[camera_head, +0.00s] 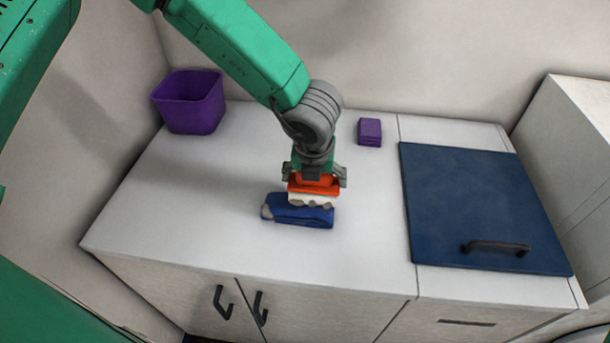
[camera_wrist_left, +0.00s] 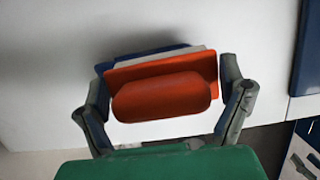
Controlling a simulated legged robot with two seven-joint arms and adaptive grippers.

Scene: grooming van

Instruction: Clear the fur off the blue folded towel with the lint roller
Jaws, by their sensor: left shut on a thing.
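The blue folded towel (camera_head: 298,216) lies on the white counter, with a pale fur patch at its left end. My left gripper (camera_head: 315,178) is above it, shut on the orange handle of the lint roller (camera_head: 313,186). The roller's white underside is at the towel's upper face, over its middle and right part; whether it touches cannot be told for sure. In the left wrist view the orange lint roller (camera_wrist_left: 163,95) sits between the fingers, and a strip of the blue towel (camera_wrist_left: 150,53) shows behind it. My right gripper is not in view.
A purple bin (camera_head: 190,103) stands at the counter's back left. A small purple stack (camera_head: 369,131) lies at the back, right of my arm. A dark blue panel with a black handle (camera_head: 480,205) covers the right side. The white counter (camera_head: 190,210) is clear around the towel.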

